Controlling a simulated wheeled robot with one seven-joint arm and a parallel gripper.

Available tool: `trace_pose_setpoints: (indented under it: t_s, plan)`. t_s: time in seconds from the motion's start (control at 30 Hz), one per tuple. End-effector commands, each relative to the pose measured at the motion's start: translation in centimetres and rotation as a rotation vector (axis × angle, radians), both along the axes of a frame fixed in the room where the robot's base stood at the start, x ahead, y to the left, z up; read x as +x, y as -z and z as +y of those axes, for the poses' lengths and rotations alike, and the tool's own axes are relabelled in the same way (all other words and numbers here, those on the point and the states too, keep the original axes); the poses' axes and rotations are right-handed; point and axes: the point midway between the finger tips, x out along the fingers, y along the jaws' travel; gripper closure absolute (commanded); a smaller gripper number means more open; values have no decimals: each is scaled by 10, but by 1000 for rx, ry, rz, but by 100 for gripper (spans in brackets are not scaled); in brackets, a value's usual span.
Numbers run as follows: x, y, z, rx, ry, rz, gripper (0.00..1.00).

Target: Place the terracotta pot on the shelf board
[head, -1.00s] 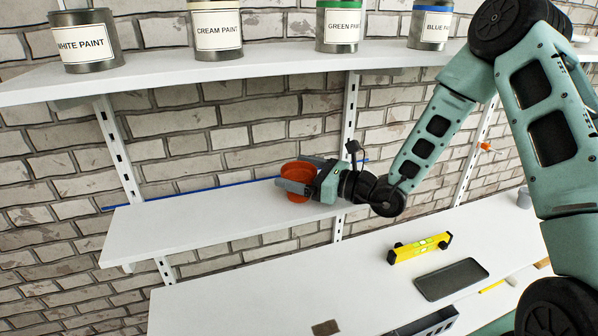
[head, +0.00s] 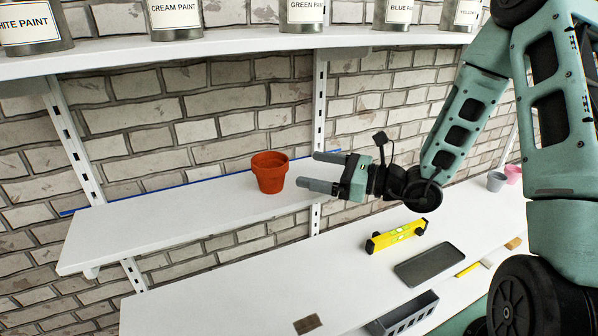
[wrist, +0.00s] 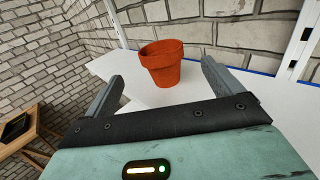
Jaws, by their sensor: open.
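The terracotta pot (head: 270,173) stands upright on the white shelf board (head: 160,213), towards its right end. In the wrist view the pot (wrist: 162,66) shows just beyond the fingertips, with its open top visible. My gripper (head: 318,171) is open and empty, to the right of the pot in the head view and apart from it. In the wrist view the two fingers (wrist: 160,82) are spread wide, with a gap between them and the pot.
Paint cans (head: 175,18) stand on the upper shelf (head: 240,54). Below, the bench (head: 250,290) holds a yellow level (head: 397,235), a dark flat tray (head: 430,263) and small pots (head: 496,181). The board left of the pot is clear.

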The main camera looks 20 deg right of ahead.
Motion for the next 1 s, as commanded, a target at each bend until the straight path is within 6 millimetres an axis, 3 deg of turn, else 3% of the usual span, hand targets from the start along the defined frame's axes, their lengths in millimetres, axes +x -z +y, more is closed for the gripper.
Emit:
trace_pose_setpoints:
  t_s: [0.23,0.37,0.47,0.5,0.6,0.7,0.8,1.0]
  plan:
    - [-8,-1,0,-9,-22,-3,9]
    - [-32,-8,47,-90,-219,-33,9]
    - [-82,-11,107,-239,-538,-98,9]
    - [-108,-9,129,-318,-686,-136,9]
    - [-175,0,160,-537,-1050,-264,9]
    - [-229,13,165,-768,-1380,-437,9]
    - [-261,23,155,-1010,-1666,-664,9]
    - [-269,21,140,-1410,-2009,-1174,9]
